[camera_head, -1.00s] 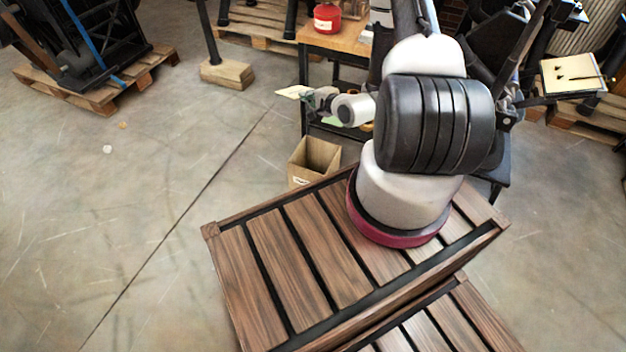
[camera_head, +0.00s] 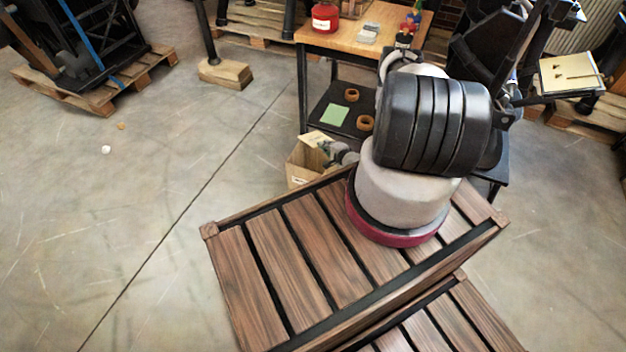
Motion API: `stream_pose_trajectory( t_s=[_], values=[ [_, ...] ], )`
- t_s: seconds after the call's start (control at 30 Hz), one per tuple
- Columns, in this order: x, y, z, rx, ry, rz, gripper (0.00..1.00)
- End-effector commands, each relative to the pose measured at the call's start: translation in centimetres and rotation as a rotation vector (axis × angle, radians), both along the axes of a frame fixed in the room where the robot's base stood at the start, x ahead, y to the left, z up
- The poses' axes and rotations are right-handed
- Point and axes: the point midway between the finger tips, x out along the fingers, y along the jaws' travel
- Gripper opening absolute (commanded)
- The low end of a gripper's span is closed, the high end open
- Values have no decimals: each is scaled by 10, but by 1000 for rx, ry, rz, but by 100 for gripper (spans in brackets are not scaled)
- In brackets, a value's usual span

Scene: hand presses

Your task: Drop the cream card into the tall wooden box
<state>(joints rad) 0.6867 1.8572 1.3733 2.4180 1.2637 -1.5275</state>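The tall wooden box (camera_head: 299,176) is open at the top and stands on the floor beside the wooden-topped table, at the far edge of my slatted base. The cream card (camera_head: 315,138) is at the tip of my gripper, over the box's opening. My gripper (camera_head: 326,147) points left and down and appears shut on the card's near edge. Its fingers are small and partly blurred against the box. My gripper and the card cover part of the box's rim and inside.
The table (camera_head: 314,40) carries a red tin (camera_head: 325,18) and a stack of grey pieces (camera_head: 368,33). Its lower shelf holds a green card (camera_head: 335,114) and brown rings (camera_head: 352,95). A pallet (camera_head: 95,98) stands far left. The floor left of the box is clear.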

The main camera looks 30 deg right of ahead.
Motion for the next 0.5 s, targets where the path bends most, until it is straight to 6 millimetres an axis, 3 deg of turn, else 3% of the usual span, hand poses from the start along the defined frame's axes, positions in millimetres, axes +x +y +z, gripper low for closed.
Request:
stream_pose_trajectory(
  t_s=[0.2, 0.5],
  values=[
    [0, 0, -18, -1, 1, 0, 0],
    [0, 0, -22, 0, 0, 0, 0]
  ],
)
